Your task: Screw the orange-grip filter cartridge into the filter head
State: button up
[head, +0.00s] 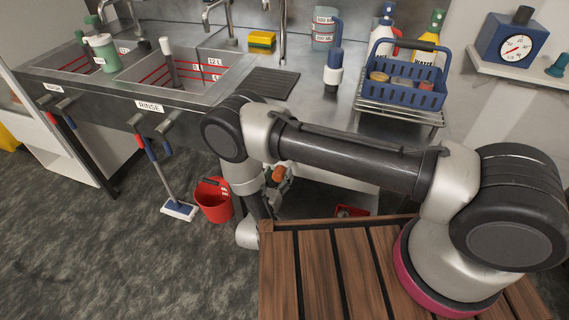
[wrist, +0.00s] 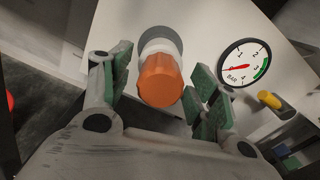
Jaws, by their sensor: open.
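The orange grip of the filter cartridge (wrist: 160,82) is in the middle of the wrist view, pointing toward the camera. A pale collar (wrist: 160,47) shows behind it against a white panel, with a dark round shape around it. I cannot tell whether this is the filter head or how far the cartridge sits in it. My gripper (wrist: 160,88) is open, with a green-padded finger on each side of the grip and visible gaps. In the head view, the orange grip (head: 278,174) shows small beside my gripper (head: 270,190), below the bench edge, partly hidden by my arm.
A pressure gauge (wrist: 244,63) and a yellow handle (wrist: 270,99) lie right of the grip. In the head view, a red bucket (head: 214,199) and a mop (head: 179,207) stand on the floor to the left. A steel sink bench (head: 200,104) runs above.

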jog(key=n, duration=0.6)
jog(key=shift+n, duration=0.4)
jog(key=n, duration=0.3)
jog(key=shift+n, duration=0.4)
jog(key=n, duration=0.4)
